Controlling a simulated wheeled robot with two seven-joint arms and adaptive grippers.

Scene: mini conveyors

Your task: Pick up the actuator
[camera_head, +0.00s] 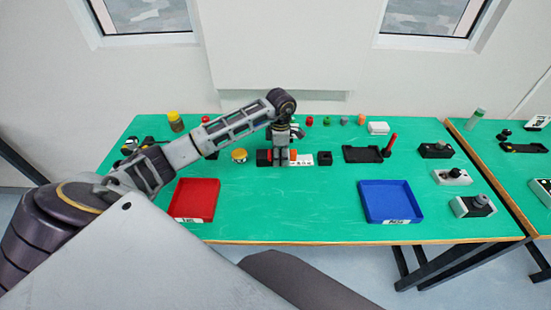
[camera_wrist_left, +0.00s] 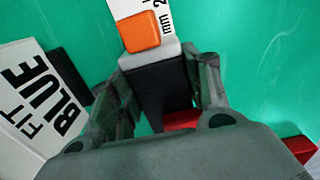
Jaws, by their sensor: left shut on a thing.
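My left gripper (camera_head: 280,158) points down at the middle of the green table. In the left wrist view its two fingers (camera_wrist_left: 160,95) are shut on a black block with a grey end (camera_wrist_left: 165,82), which I take to be the actuator. Most of this block is hidden behind the gripper in the head view, and I cannot tell whether it still touches the table. An orange block (camera_wrist_left: 140,32) on a white printed card lies just beyond its grey end. A red piece (camera_wrist_left: 182,120) shows below it between the fingers. My right gripper is not in view.
A red tray (camera_head: 176,214) stands at the front left and a blue tray (camera_head: 419,213) at the front right. A card reading "FIT BLUE" (camera_wrist_left: 40,90) is close beside the gripper. Black blocks (camera_head: 325,158) stand nearby. The table between the trays is clear.

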